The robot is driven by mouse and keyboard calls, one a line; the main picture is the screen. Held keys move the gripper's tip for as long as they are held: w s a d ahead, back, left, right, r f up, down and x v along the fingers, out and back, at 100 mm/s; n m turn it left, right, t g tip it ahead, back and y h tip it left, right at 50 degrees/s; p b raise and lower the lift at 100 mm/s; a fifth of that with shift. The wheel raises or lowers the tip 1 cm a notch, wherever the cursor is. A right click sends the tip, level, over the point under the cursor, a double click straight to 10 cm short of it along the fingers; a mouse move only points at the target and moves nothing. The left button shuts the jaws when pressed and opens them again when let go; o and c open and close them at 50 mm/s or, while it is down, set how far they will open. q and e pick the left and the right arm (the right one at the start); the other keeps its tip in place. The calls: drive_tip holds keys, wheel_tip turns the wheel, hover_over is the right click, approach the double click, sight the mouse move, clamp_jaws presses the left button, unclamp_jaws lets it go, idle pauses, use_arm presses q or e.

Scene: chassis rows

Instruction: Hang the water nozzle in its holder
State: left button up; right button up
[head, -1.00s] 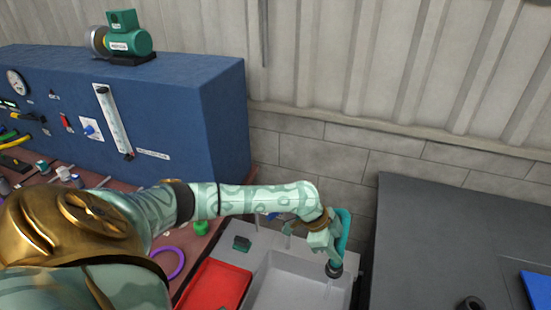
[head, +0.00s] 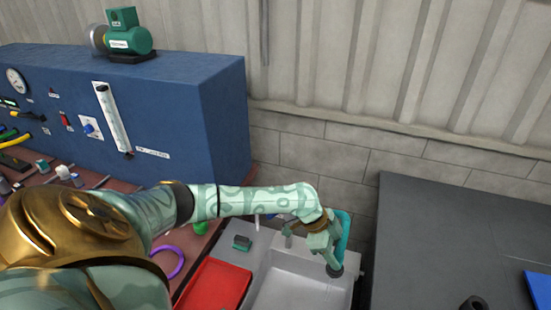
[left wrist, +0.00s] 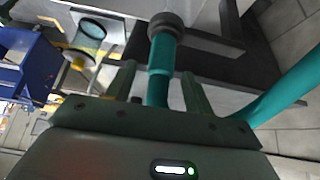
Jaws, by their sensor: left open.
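The water nozzle is a teal, hose-like piece with a dark grey ringed head (head: 335,271) at the right rim of the sink in the head view. In the left wrist view the teal nozzle (left wrist: 160,60) lies between my two fingers, its grey head beyond the fingertips. My left gripper (head: 330,260) is open around it; gaps show beside the nozzle in the left wrist view (left wrist: 158,76). A teal hose (head: 345,232) curves behind the gripper. I cannot make out the holder clearly. My right gripper is not in view.
A red tray (head: 215,287) is to the left. A dark bench (head: 450,235) stands to the right. A blue cabinet (head: 223,120) stands behind my arm.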

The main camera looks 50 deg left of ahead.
use_arm(q)
drive_tip(key=p+v, duration=0.1)
drive_tip(key=v, duration=1.5)
